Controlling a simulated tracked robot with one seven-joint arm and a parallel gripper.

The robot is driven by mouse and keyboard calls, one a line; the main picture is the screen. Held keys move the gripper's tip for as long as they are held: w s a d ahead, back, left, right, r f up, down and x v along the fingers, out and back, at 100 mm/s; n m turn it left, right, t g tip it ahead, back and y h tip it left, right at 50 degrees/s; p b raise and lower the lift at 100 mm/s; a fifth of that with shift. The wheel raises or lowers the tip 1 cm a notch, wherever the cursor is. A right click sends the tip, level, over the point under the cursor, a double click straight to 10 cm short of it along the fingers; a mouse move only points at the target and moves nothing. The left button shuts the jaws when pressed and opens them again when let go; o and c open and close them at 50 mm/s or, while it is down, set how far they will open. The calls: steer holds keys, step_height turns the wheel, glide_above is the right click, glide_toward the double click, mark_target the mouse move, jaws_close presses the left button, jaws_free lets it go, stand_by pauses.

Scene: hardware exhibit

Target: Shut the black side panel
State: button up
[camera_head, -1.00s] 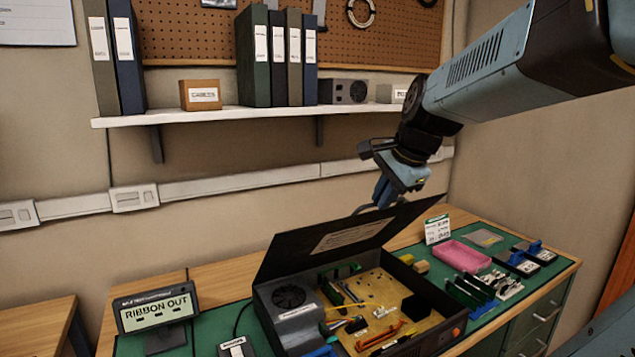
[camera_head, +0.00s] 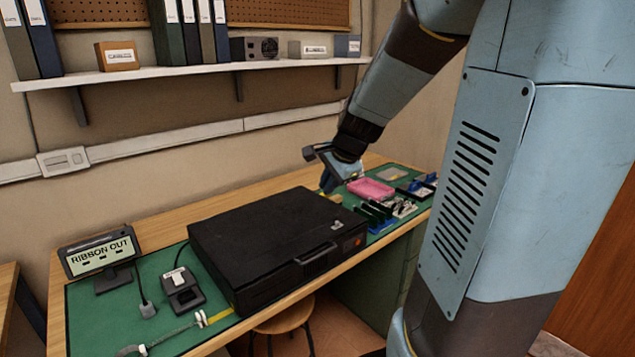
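The black side panel (camera_head: 270,225) lies flat over the top of the black case (camera_head: 265,285), and the inside of the case is hidden. No gap shows between panel and case from this view. The case lies on the green mat on the bench. My gripper (camera_head: 328,188) is low at the far right corner of the case, close to the panel's back edge. It is partly hidden and small, so I cannot tell whether its fingers are open or shut, or whether they touch the panel.
A display (camera_head: 100,255) reading "RIBBON OUT" stands left of the case, with a small dark device (camera_head: 182,290) and cables nearby. A stool (camera_head: 285,318) is below the bench front.

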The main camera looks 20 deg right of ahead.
steer(key=o, duration=0.3)
steer(key=shift+n, duration=0.3)
steer(key=a, duration=0.2)
steer(key=w+a, duration=0.1)
steer(key=a, duration=0.1)
steer(key=shift+a+f, duration=0.15)
steer(key=shift+a, duration=0.05)
steer(key=shift+o, duration=0.8)
steer(key=v, duration=1.3)
steer(key=shift+r, duration=0.3)
steer(key=shift+s, duration=0.1)
steer(key=s+a+f+n, duration=0.2)
steer(key=s+n, duration=0.5)
steer(key=s+a+f+n+h, duration=0.1)
steer(key=s+a+f+n, duration=0.1)
steer(key=s+n, duration=0.5)
steer(key=shift+s+a+n, duration=0.2)
steer(key=shift+a+n, duration=0.3)
steer(key=shift+a, duration=0.25)
